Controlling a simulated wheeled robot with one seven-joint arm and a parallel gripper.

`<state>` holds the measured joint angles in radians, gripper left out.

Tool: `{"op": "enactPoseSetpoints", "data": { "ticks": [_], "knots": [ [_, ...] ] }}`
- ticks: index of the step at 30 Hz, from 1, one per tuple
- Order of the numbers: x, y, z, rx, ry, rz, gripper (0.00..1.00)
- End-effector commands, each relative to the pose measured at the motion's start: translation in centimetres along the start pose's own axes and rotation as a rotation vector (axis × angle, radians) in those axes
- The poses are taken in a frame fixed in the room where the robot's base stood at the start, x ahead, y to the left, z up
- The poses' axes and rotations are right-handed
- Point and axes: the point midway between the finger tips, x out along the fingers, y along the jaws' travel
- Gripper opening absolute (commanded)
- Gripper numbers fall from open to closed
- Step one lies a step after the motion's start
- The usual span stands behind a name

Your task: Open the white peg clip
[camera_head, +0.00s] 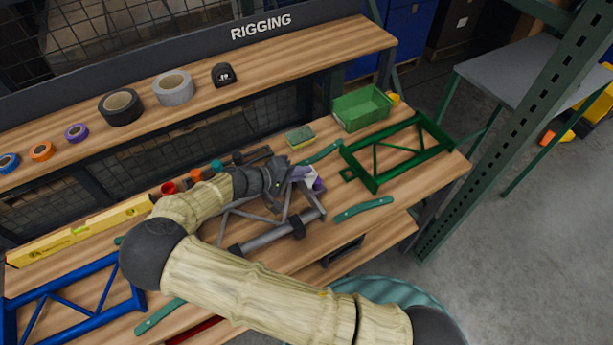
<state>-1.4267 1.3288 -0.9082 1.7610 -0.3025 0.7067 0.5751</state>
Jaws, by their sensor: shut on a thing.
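My arm reaches across the wooden bench to a grey metal frame (262,241) in the middle. My gripper (302,177) is at the frame's upper right part and is shut on a small white piece (312,174), which looks like the white peg clip. A purple part (319,184) shows right beside it. The gripper hides much of the clip, so I cannot tell how far its jaws are apart.
A green frame (376,184) and green bin (362,108) stand at the right. A sponge (300,137) and teal strips (363,209) lie nearby. A blue frame (75,290) and yellow level (80,231) are at the left. Tape rolls (121,107) line the shelf above.

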Motion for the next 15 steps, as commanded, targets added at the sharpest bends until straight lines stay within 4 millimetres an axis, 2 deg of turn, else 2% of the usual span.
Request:
{"op": "enactPoseSetpoints", "data": {
  "ticks": [1,15],
  "knots": [
    [0.0,-1.0,-0.1,-0.004,0.005,0.05,0.0],
    [-1.5,-2.9,0.0,-0.001,0.003,0.447,0.0]
  ]
}}
